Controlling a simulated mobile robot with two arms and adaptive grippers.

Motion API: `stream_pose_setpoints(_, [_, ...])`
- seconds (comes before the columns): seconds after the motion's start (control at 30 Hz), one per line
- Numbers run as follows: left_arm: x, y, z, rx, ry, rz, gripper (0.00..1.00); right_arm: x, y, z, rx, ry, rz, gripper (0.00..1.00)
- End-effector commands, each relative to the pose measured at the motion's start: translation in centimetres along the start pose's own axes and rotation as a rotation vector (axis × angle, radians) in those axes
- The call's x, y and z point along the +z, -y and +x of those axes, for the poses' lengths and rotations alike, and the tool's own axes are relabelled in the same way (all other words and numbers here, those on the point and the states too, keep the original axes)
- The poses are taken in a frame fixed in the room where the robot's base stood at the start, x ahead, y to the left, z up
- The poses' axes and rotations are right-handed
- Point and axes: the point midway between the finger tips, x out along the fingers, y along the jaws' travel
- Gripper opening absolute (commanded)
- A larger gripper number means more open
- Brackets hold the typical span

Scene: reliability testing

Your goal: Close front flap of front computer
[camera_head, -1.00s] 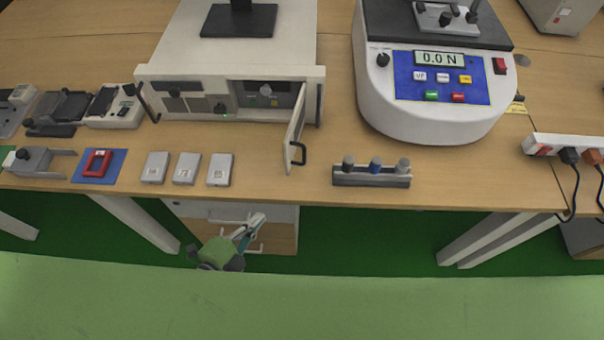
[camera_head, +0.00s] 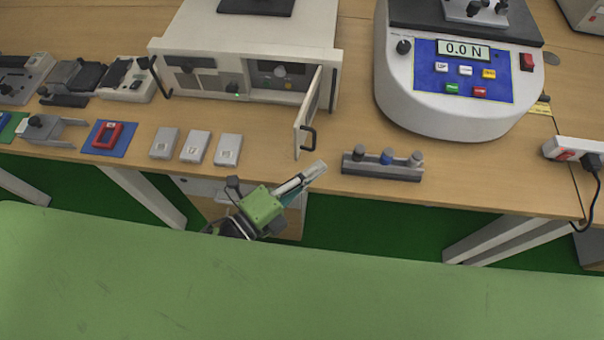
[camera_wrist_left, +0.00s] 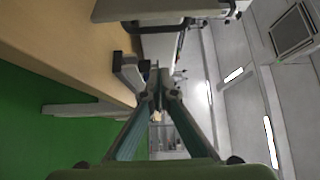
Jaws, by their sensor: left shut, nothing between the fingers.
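The front computer (camera_head: 208,55) is a white case on the table, its front facing me. Its front flap (camera_head: 309,97) is hinged at the right side of the opening and stands open toward me, with a black handle (camera_head: 309,137) on it. My left gripper (camera_head: 319,169) is at the table's front edge, just below and in front of the open flap, apart from the handle in the head view. Its fingers are together and empty; their tips also show in the left wrist view (camera_wrist_left: 158,92). My right gripper is not in view.
A grey holder with several knobs (camera_head: 382,165) stands right of my gripper. Small grey blocks (camera_head: 195,147) lie to its left. A force tester (camera_head: 450,90) stands at the right. Bare table lies between flap and holder.

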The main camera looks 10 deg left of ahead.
Motion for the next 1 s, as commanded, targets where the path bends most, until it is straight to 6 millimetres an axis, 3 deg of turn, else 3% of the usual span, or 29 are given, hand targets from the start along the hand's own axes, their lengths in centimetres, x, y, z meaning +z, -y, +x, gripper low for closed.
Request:
stream_pose_setpoints(0.23, [0.0,0.2,4.9,-0.002,0.000,0.000,0.00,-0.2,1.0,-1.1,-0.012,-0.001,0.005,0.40])
stream_pose_setpoints(0.53, [3.5,0.0,3.4,0.002,0.001,0.000,0.00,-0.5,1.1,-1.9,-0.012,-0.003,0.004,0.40])
stream_pose_setpoints(1.0, [3.9,-0.1,3.2,0.001,0.000,-0.001,0.00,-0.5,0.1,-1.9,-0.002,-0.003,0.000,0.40])
